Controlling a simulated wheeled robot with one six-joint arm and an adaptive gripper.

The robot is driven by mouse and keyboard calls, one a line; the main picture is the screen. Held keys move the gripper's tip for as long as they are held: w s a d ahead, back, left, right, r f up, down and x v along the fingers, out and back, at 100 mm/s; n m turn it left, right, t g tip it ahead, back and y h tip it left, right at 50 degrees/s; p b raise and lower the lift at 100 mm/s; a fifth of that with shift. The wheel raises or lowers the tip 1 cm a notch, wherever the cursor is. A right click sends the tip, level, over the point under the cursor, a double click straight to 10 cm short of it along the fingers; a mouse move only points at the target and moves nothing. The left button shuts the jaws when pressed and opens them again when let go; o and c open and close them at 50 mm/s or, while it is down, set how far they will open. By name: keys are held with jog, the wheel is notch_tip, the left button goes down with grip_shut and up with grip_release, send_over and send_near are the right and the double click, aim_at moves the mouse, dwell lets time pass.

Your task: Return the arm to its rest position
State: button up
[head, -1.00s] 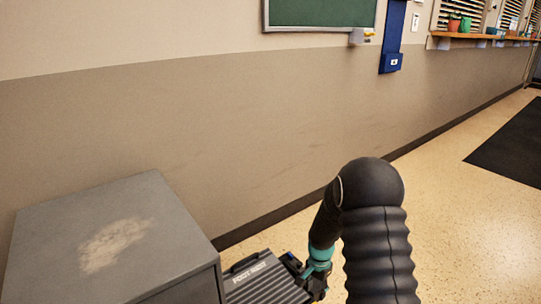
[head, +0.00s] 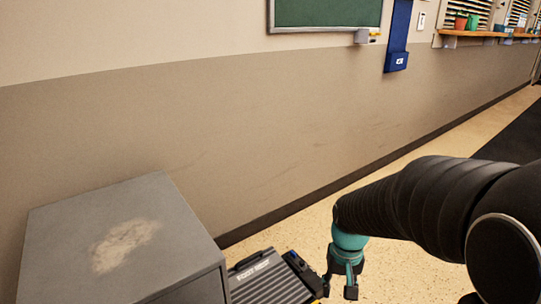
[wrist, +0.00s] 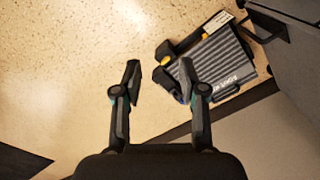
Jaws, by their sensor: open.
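My gripper (head: 342,281) hangs low at the end of my black arm in the head view, right of a dark ribbed foot rest. In the wrist view my gripper (wrist: 158,85) has its two fingers spread apart with nothing between them. Speckled floor shows beyond the fingers, and the right fingertip overlaps the edge of the foot rest in the picture. I cannot tell if they touch.
The foot rest (head: 268,281) lies on the floor beside a grey cabinet (head: 124,215) with a worn patch on top. It also shows in the wrist view (wrist: 215,62). The wall (head: 230,140) runs behind them. Open floor (head: 300,236) and a dark mat (head: 512,135) lie right.

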jog(key=s+r+t+p, duration=0.2)
jog(key=s+r, duration=0.4)
jog(key=r, duration=0.3)
jog(key=s+r+n+t+p, duration=0.1)
jog(key=s+r, duration=0.4)
jog(key=r, duration=0.5)
jog(key=t+p, duration=0.1)
jog(key=t, duration=0.1)
jog(key=shift+s+r+t, duration=0.15)
jog(key=shift+s+t, duration=0.2)
jog(key=shift+t, duration=0.05)
dwell(0.3)
